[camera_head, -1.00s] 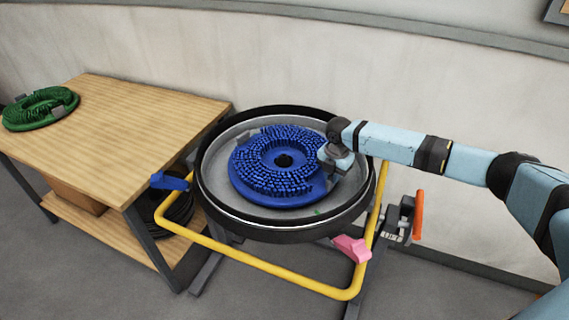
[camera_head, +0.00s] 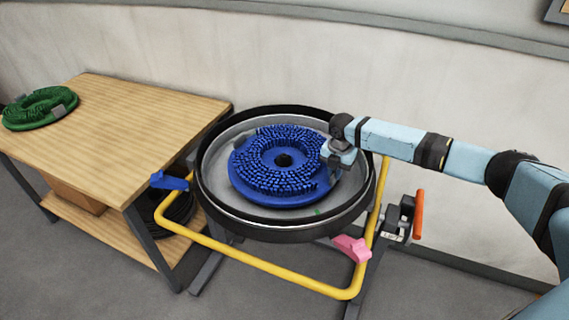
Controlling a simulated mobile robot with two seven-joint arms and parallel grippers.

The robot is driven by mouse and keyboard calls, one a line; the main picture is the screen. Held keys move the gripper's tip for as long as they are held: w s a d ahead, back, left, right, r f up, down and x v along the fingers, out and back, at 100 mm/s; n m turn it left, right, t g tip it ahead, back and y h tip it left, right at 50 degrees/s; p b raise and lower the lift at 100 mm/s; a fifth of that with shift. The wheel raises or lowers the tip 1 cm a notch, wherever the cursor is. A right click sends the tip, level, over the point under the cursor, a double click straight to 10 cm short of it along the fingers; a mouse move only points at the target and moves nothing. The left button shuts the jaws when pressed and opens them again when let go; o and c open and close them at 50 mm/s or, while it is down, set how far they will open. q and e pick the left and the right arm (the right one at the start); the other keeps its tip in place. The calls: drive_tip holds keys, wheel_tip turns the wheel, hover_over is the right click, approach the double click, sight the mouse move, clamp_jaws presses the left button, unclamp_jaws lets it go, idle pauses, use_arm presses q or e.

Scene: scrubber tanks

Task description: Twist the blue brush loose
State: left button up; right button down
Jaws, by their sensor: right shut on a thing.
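The blue brush (camera_head: 262,178) is a round disc with bristles facing up and a dark hole in its middle. It lies inside the grey round pan with a black rim (camera_head: 270,229). My right gripper (camera_head: 333,166) reaches in from the right and is shut on the right edge of the blue brush. Its fingertips are small and partly hidden by the gripper's own body. My left gripper is not in view.
A wooden table (camera_head: 140,125) stands at the left with a green brush (camera_head: 40,108) on it. A yellow tube frame (camera_head: 250,262) surrounds the pan, with a blue lever (camera_head: 170,182) and a pink lever (camera_head: 351,248). An orange handle (camera_head: 419,214) stands at the right.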

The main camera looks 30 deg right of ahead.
drive_tip(key=shift+w+d, duration=0.1)
drive_tip(key=shift+d, duration=0.1)
drive_tip(key=c, duration=1)
unclamp_jaws()
drive_tip(key=shift+c, duration=0.2)
drive_tip(key=shift+f, duration=0.15)
drive_tip(key=shift+r, duration=0.25)
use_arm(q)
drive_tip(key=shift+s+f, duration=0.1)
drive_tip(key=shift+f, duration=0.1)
use_arm(e)
wheel_tip(320, 180, up, 14)
drive_tip(key=shift+f, duration=0.2)
